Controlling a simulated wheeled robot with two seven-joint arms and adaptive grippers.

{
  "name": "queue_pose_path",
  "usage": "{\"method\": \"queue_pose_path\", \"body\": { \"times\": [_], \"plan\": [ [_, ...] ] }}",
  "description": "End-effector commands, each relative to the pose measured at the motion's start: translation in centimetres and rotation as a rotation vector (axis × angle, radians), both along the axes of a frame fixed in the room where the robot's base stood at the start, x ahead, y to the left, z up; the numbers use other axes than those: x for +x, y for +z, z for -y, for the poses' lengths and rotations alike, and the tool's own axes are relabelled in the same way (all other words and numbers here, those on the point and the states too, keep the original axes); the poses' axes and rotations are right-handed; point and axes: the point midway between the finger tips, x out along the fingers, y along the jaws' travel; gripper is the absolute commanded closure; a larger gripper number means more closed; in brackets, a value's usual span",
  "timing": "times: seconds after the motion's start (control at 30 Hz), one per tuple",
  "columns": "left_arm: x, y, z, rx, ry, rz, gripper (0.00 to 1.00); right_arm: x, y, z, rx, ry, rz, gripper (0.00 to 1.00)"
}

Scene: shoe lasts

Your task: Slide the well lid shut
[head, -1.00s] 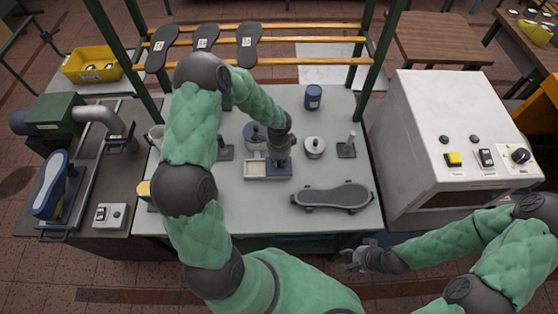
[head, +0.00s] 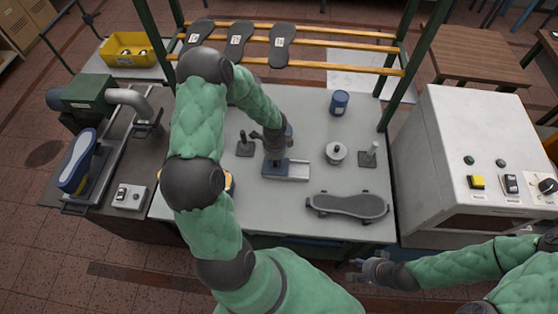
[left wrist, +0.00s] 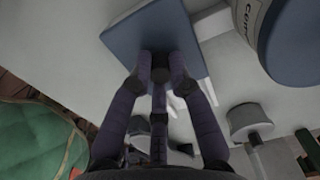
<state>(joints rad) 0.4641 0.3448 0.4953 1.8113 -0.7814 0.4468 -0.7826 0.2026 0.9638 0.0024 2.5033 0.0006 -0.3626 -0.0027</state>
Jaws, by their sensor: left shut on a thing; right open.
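The blue well lid (head: 275,169) lies over the left part of a low pale tray (head: 298,171) on the grey bench. The tray's right part shows bare; I cannot tell its depth. My left gripper (head: 272,155) is over the lid, its fingers pointing down. In the left wrist view the fingers (left wrist: 160,75) are closed around a small dark knob on the blue lid (left wrist: 135,40); the fingers hide most of the knob. My right gripper (head: 362,272) is open and empty in front of the bench, apart from the tray.
A lidded white pot (head: 335,153), a post on a base (head: 368,155) and a blue can (head: 339,102) stand behind. A dark post (head: 245,146) stands to the left. A white machine (head: 465,165) bounds the right.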

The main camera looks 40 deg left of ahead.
Motion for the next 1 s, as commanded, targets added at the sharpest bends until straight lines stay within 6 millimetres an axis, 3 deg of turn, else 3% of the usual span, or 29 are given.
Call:
{"method": "queue_pose_path", "body": {
  "times": [0.07, 0.1, 0.17, 0.57, 0.77, 1.0],
  "plan": [
    [0.0, 0.1, -0.3, 0.005, 0.003, -0.002, 1.0, 0.0, 0.0, 0.0, 0.0, 0.0, 0.0, 0.56],
    [0.0, 0.1, -0.3, 0.005, 0.003, -0.002, 0.72, 0.0, 0.0, 0.0, 0.0, 0.0, 0.0, 0.56],
    [0.0, 0.1, -0.3, 0.005, 0.003, -0.002, 0.56, 0.0, 0.0, 0.0, 0.0, 0.0, 0.0, 0.56],
    [0.0, 0.4, -0.2, 0.003, 0.002, -0.001, 0.56, 0.0, 0.0, 0.0, 0.0, 0.0, 0.0, 0.56],
    [0.1, 3.1, -0.3, 0.005, 0.003, 0.003, 0.56, 0.0, 0.0, 0.0, 0.0, 0.0, 0.0, 0.56],
    [0.1, 7.9, -0.3, 0.004, 0.003, 0.003, 0.56, 0.0, 0.0, 0.0, 0.0, 0.0, 0.0, 0.56]
  ]
}}
